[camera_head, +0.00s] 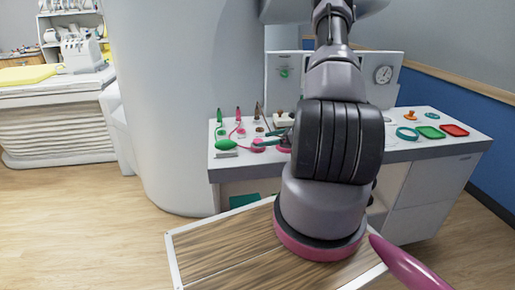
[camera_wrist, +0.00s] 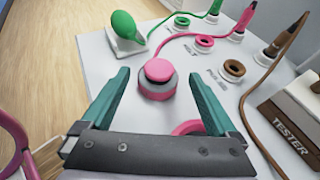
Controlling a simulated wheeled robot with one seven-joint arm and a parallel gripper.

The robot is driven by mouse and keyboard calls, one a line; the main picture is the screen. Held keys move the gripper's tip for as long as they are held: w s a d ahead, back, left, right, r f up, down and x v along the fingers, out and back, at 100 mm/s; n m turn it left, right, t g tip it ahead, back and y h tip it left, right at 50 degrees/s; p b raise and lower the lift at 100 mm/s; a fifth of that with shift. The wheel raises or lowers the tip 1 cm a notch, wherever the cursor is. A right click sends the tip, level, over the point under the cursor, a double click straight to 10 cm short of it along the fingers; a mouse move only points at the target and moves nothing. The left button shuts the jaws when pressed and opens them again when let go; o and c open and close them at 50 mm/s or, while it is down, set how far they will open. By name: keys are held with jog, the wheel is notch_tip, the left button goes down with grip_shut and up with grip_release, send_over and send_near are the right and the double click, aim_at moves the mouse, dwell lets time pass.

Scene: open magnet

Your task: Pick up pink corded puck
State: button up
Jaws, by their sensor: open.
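The pink corded puck (camera_wrist: 158,75) stands on the white counter, with a pink knob on top and a greyish band around its side. Its pink cord runs to an upright pink plug (camera_wrist: 245,22). My gripper (camera_wrist: 157,76) is open and empty. Its fingertips lie on either side of the puck in the wrist view; I cannot tell how far above it they are.
A green bulb (camera_wrist: 124,25) with a cord lies close to the puck. A pink ring (camera_wrist: 188,128) is partly hidden by my gripper. Pink and brown sockets and a brown tester (camera_wrist: 290,120) stand to the right. Green and red trays (camera_head: 454,130) lie at the counter's right.

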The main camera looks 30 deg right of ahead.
aim_at(259, 140)
jog(key=x, duration=0.4)
jog(key=shift+w+a+f, duration=0.15)
jog(key=shift+w+a, duration=0.05)
jog(key=shift+c, duration=0.3)
jog(key=c, duration=1.3)
